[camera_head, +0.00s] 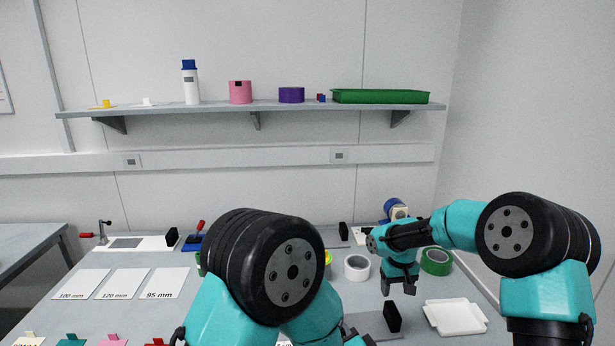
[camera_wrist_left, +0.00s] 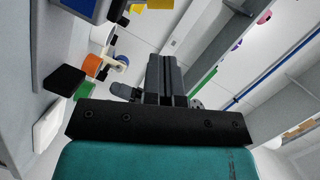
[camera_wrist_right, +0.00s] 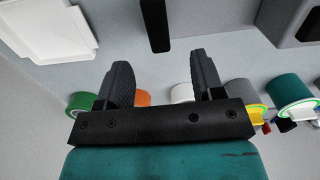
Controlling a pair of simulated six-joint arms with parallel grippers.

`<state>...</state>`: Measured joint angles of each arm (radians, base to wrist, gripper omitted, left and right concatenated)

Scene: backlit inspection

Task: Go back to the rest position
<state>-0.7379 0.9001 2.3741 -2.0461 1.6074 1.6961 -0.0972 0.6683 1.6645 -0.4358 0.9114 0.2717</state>
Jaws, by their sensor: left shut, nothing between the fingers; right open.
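My right gripper (camera_head: 400,288) hangs fingers-down above the right part of the table, just left of the white tray. In the right wrist view its two fingers (camera_wrist_right: 163,72) stand apart with nothing between them. My left gripper's fingers (camera_wrist_left: 166,78) are pressed together and empty in the left wrist view. In the head view I cannot make out the left fingertips. My left arm's big black joint blocks the middle of the table there.
The white tray (camera_head: 455,317), a black block (camera_head: 392,316), a white roll (camera_head: 357,267) and a green roll (camera_head: 436,261) lie near my right gripper. Size cards (camera_head: 122,284) lie at left. A wall shelf (camera_head: 270,107) holds a green tray (camera_head: 380,97) and several small items.

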